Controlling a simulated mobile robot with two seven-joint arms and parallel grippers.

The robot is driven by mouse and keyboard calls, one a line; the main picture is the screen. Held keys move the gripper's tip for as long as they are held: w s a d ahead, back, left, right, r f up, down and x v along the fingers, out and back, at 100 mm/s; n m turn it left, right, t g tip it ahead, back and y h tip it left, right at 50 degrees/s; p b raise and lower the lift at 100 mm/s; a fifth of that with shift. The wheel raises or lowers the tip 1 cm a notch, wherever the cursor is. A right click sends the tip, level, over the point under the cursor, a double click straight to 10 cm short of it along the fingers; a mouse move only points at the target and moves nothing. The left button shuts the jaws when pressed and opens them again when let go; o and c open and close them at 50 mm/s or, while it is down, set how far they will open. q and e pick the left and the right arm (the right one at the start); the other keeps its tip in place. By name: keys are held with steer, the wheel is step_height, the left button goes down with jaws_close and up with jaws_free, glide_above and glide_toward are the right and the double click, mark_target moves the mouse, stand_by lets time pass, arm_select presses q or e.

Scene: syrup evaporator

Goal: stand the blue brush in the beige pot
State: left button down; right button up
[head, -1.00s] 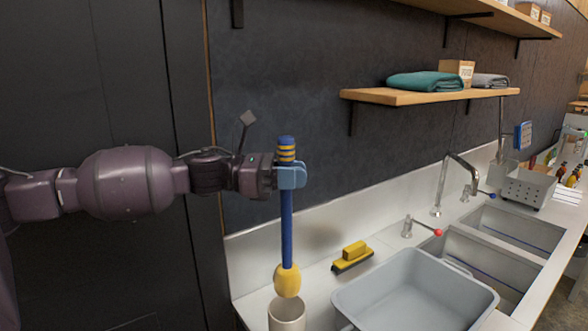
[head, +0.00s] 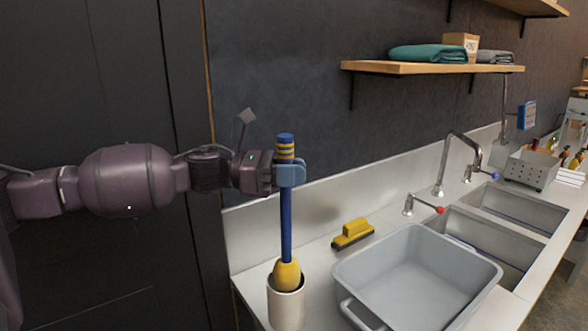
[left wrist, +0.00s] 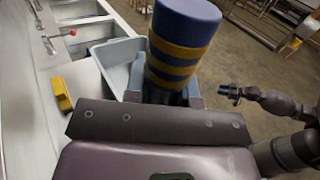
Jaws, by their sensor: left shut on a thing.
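The blue brush (head: 286,225) hangs upright, with yellow bands at the top of its handle and a yellow head (head: 287,272) at the bottom. My left gripper (head: 290,175) is shut on the upper handle, just below the bands. The beige pot (head: 286,308) stands on the counter directly below. The brush head's lower end appears to be inside the pot's mouth; its tip is hidden by the rim. In the left wrist view, the banded handle top (left wrist: 182,40) fills the middle. My right gripper (left wrist: 232,92) shows there, away from the brush; its finger state is unclear.
A grey tub (head: 415,275) stands just right of the pot. A yellow scrubbing brush (head: 352,233) lies behind it on the counter. Sinks with a tall faucet (head: 446,165) are farther right. A wooden shelf (head: 430,68) is on the wall above.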

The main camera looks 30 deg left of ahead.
arm_select(q)
steer(key=shift+f+b, duration=1.3)
steer(key=shift+f, duration=1.35)
arm_select(e)
steer(key=shift+s+f, duration=0.15)
steer(key=shift+f, duration=0.8)
steer(key=shift+s+f, duration=0.1)
steer(key=shift+f, duration=0.8)
arm_select(q)
steer(key=c, duration=0.9)
jaws_free()
steer(key=shift+v, duration=0.85)
steer(key=p, duration=0.1)
glide_toward(284, 197)
steer(key=shift+w+f, duration=0.3)
steer(key=shift+w, duration=0.45)
arm_select(e)
steer(key=shift+s+r, duration=0.2)
steer(key=shift+s, duration=0.25)
